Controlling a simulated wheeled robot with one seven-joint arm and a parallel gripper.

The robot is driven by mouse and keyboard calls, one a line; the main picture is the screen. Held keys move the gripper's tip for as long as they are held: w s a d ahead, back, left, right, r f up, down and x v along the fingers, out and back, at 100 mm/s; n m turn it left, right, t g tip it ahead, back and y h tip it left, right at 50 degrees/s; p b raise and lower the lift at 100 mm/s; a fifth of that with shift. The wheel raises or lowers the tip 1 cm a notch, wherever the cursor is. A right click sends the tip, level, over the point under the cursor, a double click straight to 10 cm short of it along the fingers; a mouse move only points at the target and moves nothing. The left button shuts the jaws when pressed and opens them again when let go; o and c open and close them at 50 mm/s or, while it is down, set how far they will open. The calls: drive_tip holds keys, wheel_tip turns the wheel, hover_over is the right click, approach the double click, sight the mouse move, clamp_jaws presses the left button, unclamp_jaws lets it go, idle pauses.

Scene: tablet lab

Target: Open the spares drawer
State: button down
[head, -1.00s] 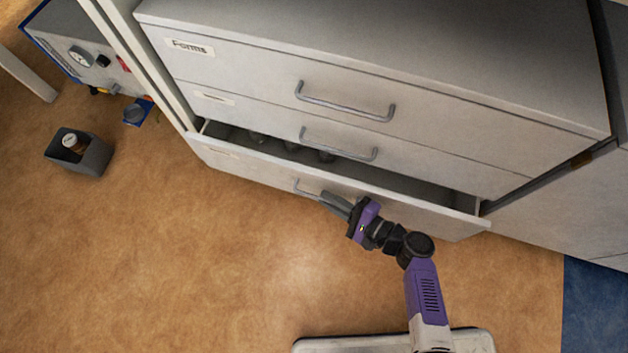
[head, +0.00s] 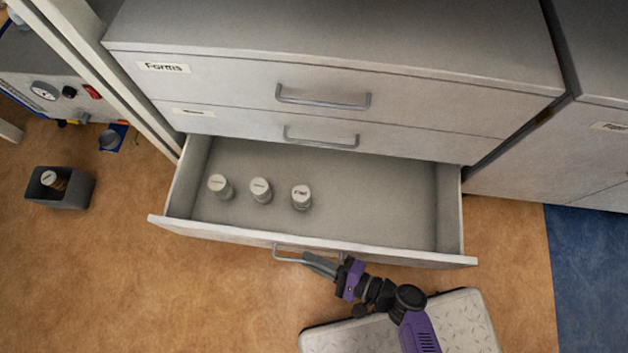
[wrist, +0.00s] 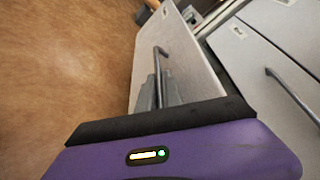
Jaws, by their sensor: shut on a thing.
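The bottom drawer (head: 350,240) of the grey cabinet stands well open in the head view. Its inside shows three white-capped bottles (head: 261,190) grouped at the left, and the right part is bare. Its label cannot be read here. My gripper (head: 308,261) is shut on the drawer's bar handle (head: 284,254) at the front. In the wrist view the gripper's fingers (wrist: 160,92) close around the handle (wrist: 158,62) on the drawer front (wrist: 185,60).
Two shut drawers are above, the top one (head: 220,78) labelled Forms, each with a bar handle. A grey bin (head: 72,192) holding a bottle stands on the floor at left, near a machine with a gauge (head: 43,91). Floor in front of the drawer is clear at left.

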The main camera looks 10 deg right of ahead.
drive_tip(key=shift+s, duration=0.2)
drive_tip(key=c, duration=1.8)
unclamp_jaws()
drive_tip(key=p+v, duration=0.2)
drive_tip(key=v, duration=0.5)
drive_tip(key=shift+s+d, duration=0.25)
drive_tip(key=shift+d, duration=0.05)
